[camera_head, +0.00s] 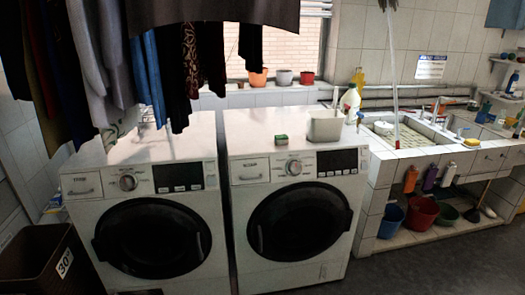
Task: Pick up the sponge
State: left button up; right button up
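A small yellow block (473,142), which looks like a sponge, lies on the tiled counter at the right, by the front of the sink. A small green block (281,139) with a darker side lies on top of the right washing machine; it is too small to tell whether it is a sponge too. Neither of my grippers is in view.
Two front-loading washing machines, left (150,225) and right (300,205), stand side by side. A grey bin (325,126) and white bottle (350,103) are near the green block. A tiled sink (411,133) is right. Clothes (190,60) hang upper left. Dark floor is open in front.

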aim_at(281, 139)
jog(key=i+j, duration=0.15)
jog(key=i, duration=0.3)
jog(key=i+j+u, duration=0.1)
jog(key=i, duration=0.3)
jog(key=i+j, duration=0.15)
jog(key=i, duration=0.3)
